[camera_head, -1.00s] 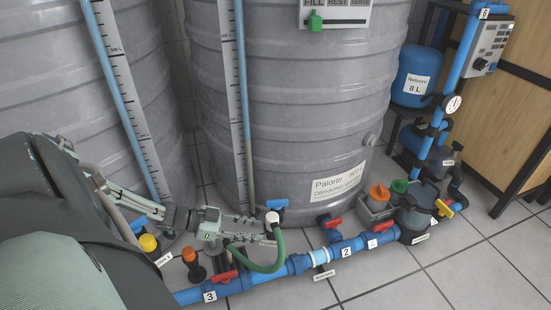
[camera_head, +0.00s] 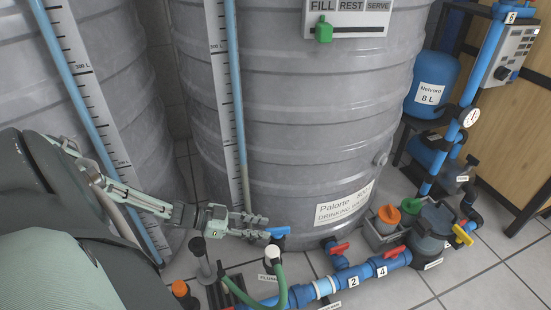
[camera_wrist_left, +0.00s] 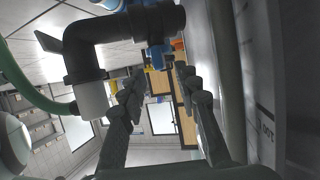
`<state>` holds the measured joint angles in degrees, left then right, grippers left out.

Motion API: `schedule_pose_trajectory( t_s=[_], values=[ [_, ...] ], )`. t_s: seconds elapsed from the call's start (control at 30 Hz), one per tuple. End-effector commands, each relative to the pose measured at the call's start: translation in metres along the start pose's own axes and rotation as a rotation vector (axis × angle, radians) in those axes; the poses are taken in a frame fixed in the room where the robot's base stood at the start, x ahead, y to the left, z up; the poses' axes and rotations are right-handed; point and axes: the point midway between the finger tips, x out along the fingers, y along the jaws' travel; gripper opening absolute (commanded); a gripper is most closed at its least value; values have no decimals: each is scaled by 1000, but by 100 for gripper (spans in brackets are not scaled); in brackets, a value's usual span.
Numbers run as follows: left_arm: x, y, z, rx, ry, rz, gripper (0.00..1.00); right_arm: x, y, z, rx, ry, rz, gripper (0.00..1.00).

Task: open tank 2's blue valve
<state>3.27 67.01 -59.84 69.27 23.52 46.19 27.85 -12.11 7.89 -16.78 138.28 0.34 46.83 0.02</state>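A blue valve handle (camera_head: 278,231) sits low at the front of the middle grey tank (camera_head: 290,110), above a white fitting (camera_head: 272,253) with a green hose. My left gripper (camera_head: 262,226) is just left of the handle at about its height, its fingers pointing right towards it. In the left wrist view the two fingers are apart with nothing between them, so the gripper (camera_wrist_left: 160,76) is open. A blue part (camera_wrist_left: 156,55), seemingly the handle, shows just beyond the fingertips beside a black pipe elbow (camera_wrist_left: 110,35). Whether a finger touches it I cannot tell. My right gripper is not in view.
Blue pipes with red-handled valves (camera_head: 338,249) run along the floor to the right. A FILL/REST/SERVE panel (camera_head: 350,17) with a green slider is on the tank. An orange-capped (camera_head: 389,214) and a green-capped bottle stand in a grey holder. Tiled floor is clear at lower right.

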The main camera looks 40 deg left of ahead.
Motion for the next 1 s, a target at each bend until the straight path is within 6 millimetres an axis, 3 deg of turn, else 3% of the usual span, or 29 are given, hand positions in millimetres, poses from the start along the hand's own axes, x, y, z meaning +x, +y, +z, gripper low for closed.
schedule_pose_trajectory(
  t_s=[0.1,0.3,0.67,0.93,1.0],
  values=[
    [23,0,1,1,4,0,32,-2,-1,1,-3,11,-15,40],
    [47,0,1,0,2,0,32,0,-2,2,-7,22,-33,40],
    [54,0,0,0,-1,-1,32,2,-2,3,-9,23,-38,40],
    [53,0,0,0,-1,-1,1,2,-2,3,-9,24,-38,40],
    [53,0,0,0,-1,-1,0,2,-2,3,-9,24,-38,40]
  ],
)
